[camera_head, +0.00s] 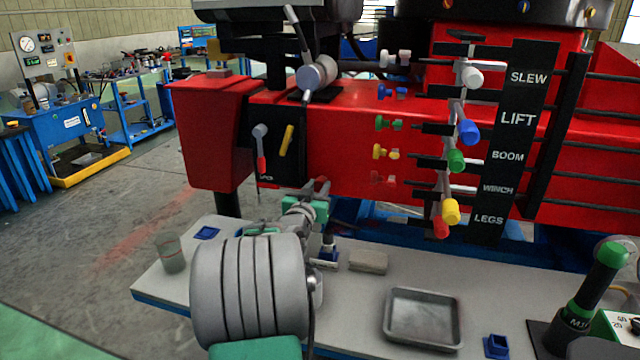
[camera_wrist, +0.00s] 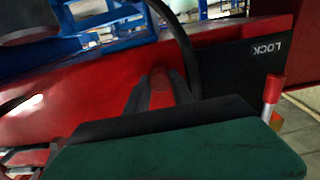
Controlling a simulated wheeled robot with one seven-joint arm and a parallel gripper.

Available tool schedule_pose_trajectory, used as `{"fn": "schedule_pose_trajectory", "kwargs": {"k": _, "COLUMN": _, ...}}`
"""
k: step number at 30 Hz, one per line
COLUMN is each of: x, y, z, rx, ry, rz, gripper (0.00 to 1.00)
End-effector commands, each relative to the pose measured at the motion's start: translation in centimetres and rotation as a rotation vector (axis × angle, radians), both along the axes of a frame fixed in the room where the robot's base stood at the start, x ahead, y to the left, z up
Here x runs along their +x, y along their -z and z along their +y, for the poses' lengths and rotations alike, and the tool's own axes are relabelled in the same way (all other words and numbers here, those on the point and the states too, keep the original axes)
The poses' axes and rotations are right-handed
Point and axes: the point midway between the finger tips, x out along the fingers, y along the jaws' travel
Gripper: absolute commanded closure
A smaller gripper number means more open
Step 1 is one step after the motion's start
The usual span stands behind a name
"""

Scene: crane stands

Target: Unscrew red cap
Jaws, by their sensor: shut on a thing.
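My gripper (camera_head: 319,187) is in front of the red crane body, just right of the black lock panel (camera_head: 277,155). In the wrist view its dark fingers are shut on a small round red cap (camera_wrist: 160,78). The cap stands out little against the red behind it, so I cannot tell whether it touches anything there. To the right in the head view, a column of blue (camera_head: 394,92), green (camera_head: 389,123), yellow (camera_head: 386,152) and faint red (camera_head: 384,180) fittings sits on the crane. The red one blends into the body.
Colored levers (camera_head: 468,131) project beside the label board (camera_head: 507,130). A red-tipped lever (camera_head: 261,150) is on the lock panel.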

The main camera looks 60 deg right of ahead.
Motion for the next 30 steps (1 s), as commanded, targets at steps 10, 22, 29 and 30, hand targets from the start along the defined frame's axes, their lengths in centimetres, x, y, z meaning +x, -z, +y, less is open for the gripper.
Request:
{"fn": "schedule_pose_trajectory", "kwargs": {"k": 10, "x": 0.00, "y": 0.00, "z": 0.04, "rx": -0.001, "ry": 0.000, "rz": 0.000, "gripper": 1.00}}
{"fn": "schedule_pose_trajectory", "kwargs": {"k": 22, "x": 0.00, "y": -0.40, "z": 0.14, "rx": -0.025, "ry": 0.000, "rz": 0.176, "gripper": 1.00}}
{"fn": "schedule_pose_trajectory", "kwargs": {"k": 29, "x": 0.00, "y": -0.01, "z": 0.18, "rx": -0.069, "ry": -0.001, "rz": 0.450, "gripper": 1.00}}
{"fn": "schedule_pose_trajectory", "kwargs": {"k": 30, "x": 0.00, "y": 0.05, "z": 0.18, "rx": -0.070, "ry": -0.001, "rz": 0.451, "gripper": 1.00}}
